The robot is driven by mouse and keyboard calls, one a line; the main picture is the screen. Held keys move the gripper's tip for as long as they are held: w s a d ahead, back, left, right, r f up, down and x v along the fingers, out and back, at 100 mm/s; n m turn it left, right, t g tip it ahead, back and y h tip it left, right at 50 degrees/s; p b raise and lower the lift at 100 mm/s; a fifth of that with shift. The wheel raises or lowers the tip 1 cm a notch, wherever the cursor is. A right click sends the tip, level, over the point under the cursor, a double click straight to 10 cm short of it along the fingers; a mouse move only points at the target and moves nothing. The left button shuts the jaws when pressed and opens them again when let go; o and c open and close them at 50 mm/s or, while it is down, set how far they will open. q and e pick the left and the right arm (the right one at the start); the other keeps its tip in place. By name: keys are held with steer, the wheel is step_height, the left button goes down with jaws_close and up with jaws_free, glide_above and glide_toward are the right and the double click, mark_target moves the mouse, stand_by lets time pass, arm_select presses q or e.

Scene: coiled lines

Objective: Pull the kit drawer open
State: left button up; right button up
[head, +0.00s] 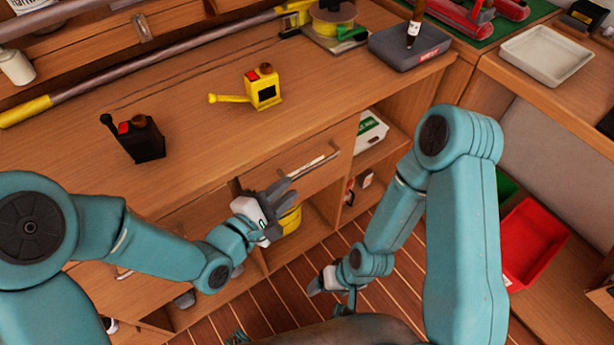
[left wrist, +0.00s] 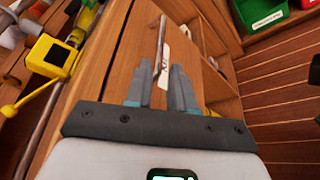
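The kit drawer (head: 275,172) is in the front of the wooden bench, and its front looks flush with the bench. It has a slim bar handle (head: 331,154) and a white label, partly readable in the left wrist view (left wrist: 164,72). My left gripper (head: 288,188) is in front of the drawer, near the handle's left end. In the left wrist view its fingers (left wrist: 161,88) are apart, with the handle (left wrist: 161,38) ahead between them; I cannot tell whether they touch it. My right gripper (head: 318,285) hangs low over the floor, too small to read.
A yellow device (head: 262,90) and a black one (head: 140,138) stand on the bench top. Open shelves right of the drawer hold a white-and-green box (head: 370,131). A red bin (head: 532,240) is at the right. The plank floor before the drawer looks clear.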

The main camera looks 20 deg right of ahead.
mark_target(303, 175)
arm_select(q)
steer(key=x, duration=0.8)
steer(key=shift+w+d, duration=0.1)
steer(key=shift+w, duration=0.1)
jaws_close()
